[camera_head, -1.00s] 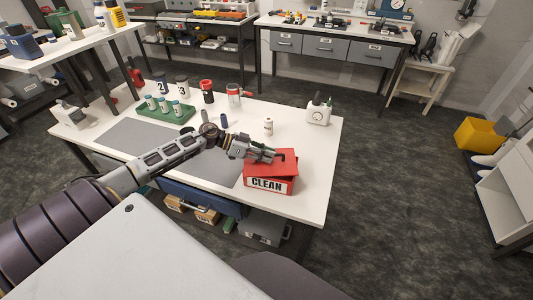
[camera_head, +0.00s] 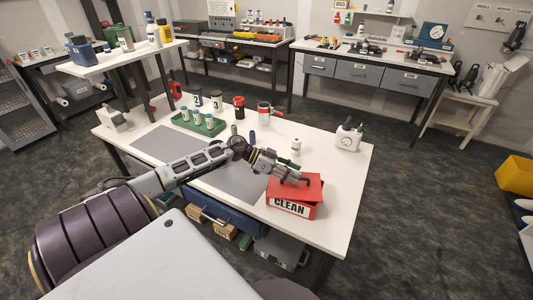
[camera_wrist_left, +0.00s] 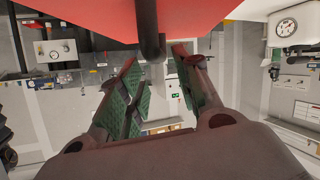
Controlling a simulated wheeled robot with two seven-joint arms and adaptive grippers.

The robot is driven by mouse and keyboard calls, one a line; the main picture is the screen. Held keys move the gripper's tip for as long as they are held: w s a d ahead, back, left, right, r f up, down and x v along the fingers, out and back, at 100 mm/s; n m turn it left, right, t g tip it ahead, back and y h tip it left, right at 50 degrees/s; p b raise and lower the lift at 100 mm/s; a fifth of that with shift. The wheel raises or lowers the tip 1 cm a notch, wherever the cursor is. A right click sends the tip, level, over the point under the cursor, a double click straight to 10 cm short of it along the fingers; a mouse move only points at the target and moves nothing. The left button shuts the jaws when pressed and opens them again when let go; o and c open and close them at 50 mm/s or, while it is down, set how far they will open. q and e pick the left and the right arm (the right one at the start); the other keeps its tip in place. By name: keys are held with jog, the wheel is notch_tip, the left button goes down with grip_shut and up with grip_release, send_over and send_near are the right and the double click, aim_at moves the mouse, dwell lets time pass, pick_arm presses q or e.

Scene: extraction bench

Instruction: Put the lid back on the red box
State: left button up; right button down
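The red box (camera_head: 313,210), labelled CLEAN, stands near the front right edge of the white table. Its red lid (camera_head: 313,190) lies over the top; I cannot tell whether it is fully seated. The lid also fills the top of the left wrist view (camera_wrist_left: 90,15). A dark bent handle (camera_wrist_left: 149,35) comes out of it. My left gripper (camera_head: 297,177) is over the lid at the handle. In the left wrist view its green-padded fingers (camera_wrist_left: 155,65) are apart, with the handle between their tips and gaps beside it. My right gripper is out of view.
The white table (camera_head: 345,180) also bears a small white bottle (camera_head: 296,147), a white container with a dial (camera_head: 348,138) and a green rack (camera_head: 199,125) of vials. A grey mat (camera_head: 235,185) lies under my left arm.

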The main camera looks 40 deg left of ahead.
pick_arm(q)
jog(key=shift+v, duration=2.15)
jog(key=shift+s+a+r, duration=0.2)
jog(key=shift+s+a, duration=0.1)
jog(key=shift+a, duration=0.15)
jog(key=shift+s+a+r, duration=0.25)
jog(key=shift+s+a, duration=0.1)
jog(key=shift+a, duration=0.2)
jog(key=shift+p+v, duration=0.35)
jog(key=shift+v, duration=2.1)
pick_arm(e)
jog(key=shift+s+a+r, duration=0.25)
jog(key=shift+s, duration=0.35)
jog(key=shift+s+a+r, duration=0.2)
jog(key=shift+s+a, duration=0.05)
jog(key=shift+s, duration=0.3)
